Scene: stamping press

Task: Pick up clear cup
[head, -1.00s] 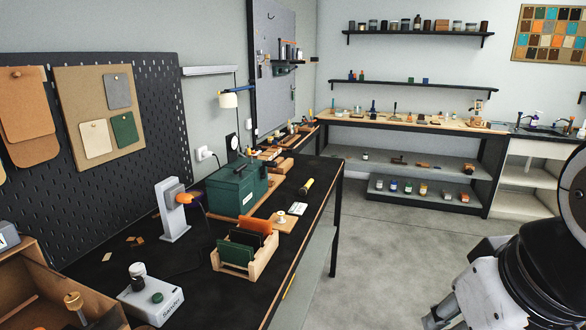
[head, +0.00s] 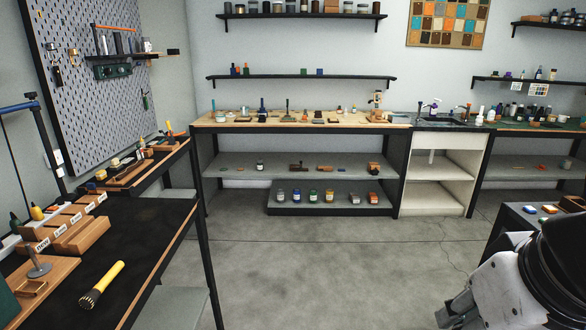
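I cannot make out a clear cup for certain in the head view. Small jars and bottles stand on the far workbench and its shelves, too small to tell which are clear. My gripper (head: 447,312) is at the lower right, partly cut off by the frame and away from every bench. Whether its fingers are open or shut does not show.
The far workbench (head: 228,122) has a light wood top holding several small tools. A black-topped bench (head: 150,247) with a yellow-handled brush (head: 102,285) stands at left. A dark table (head: 520,222) is at right. The grey floor (head: 310,265) between them is clear.

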